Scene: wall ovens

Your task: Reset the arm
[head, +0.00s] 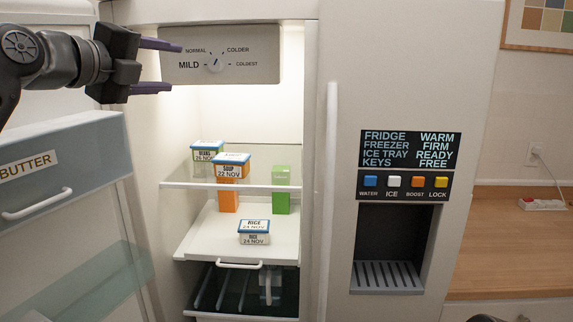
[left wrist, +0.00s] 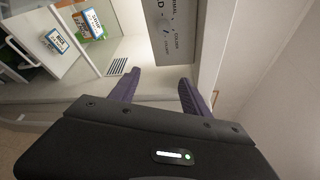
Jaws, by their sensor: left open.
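My left gripper (head: 152,66) is open and empty at the top left of the head view, just left of the temperature panel with its dial (head: 216,62). In the left wrist view its two purple fingers (left wrist: 157,88) stand apart with nothing between them, and the panel (left wrist: 176,30) shows beyond them. My right gripper cannot be made out; only a dark piece shows at the bottom right edge of the head view.
The fridge is open. Food boxes stand on its shelves: a soup box (head: 231,166), a beans box (head: 206,150), a rice box (head: 254,232) and a green carton (head: 281,190). A butter compartment (head: 60,165) is at left, a closed door with dispenser (head: 388,250) at right.

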